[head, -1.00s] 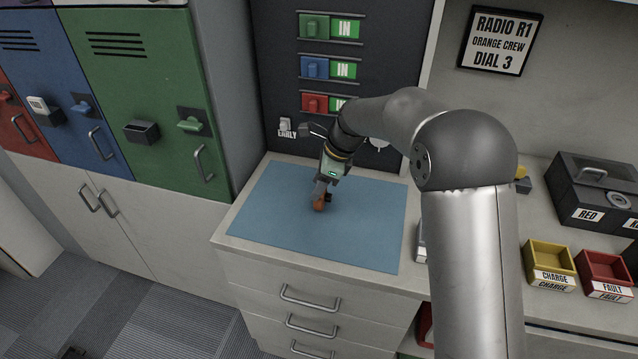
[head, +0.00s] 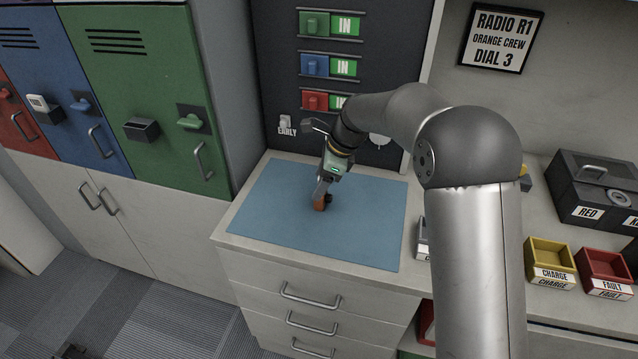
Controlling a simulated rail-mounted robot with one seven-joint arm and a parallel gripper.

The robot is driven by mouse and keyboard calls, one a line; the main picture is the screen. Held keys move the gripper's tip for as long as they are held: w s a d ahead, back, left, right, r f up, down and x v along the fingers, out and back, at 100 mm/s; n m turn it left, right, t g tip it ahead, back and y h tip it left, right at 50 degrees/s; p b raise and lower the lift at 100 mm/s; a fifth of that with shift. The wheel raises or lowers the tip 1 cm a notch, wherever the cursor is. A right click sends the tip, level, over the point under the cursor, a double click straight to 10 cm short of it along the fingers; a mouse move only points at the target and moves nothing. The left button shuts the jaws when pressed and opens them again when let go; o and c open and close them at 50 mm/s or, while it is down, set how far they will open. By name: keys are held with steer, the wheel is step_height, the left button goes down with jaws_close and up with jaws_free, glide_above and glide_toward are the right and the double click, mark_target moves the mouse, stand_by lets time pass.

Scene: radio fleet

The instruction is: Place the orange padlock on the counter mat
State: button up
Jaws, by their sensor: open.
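The orange padlock (head: 319,206) is a small orange shape at the tip of my gripper (head: 322,196), over the middle of the blue counter mat (head: 270,225). It looks to be on the mat or very close to it; I cannot tell whether it touches. My gripper points down at it, with its jaws open around or just above the padlock. The fingers hide part of the padlock. The mat lies flat on the light counter and is otherwise bare.
A dark board with green, blue and red tags (head: 315,66) stands behind the mat. A yellow tray (head: 550,257), a red tray (head: 604,268) and a black case (head: 590,190) sit at right. Drawers (head: 312,300) are below.

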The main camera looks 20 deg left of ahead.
steer(key=s+b+v, duration=0.1)
steer(key=v, duration=0.9)
steer(key=shift+w+d+r, duration=0.2)
steer(key=shift+w+r, duration=0.15)
steer(key=shift+w, duration=0.1)
steer(key=s+d+n+t+h, duration=0.1)
steer(key=s+d+n, duration=0.3)
steer(key=s+d, duration=0.45)
steer(key=s+d+n+h, duration=0.1)
steer(key=s+d+n, duration=0.35)
steer(key=d, duration=0.65)
steer(key=s+d+f+n+h, duration=0.1)
steer(key=s+d+f+n, duration=0.2)
steer(key=s+d, duration=0.2)
steer(key=s+d+f+n+h, duration=0.1)
steer(key=s+d+f+n, duration=0.2)
steer(key=s, duration=0.9)
steer(key=shift+s+d+f+n+t, duration=0.15)
steer(key=shift+s+d+n+t, duration=0.15)
steer(key=shift+d+n, duration=0.45)
steer(key=shift+d, duration=0.2)
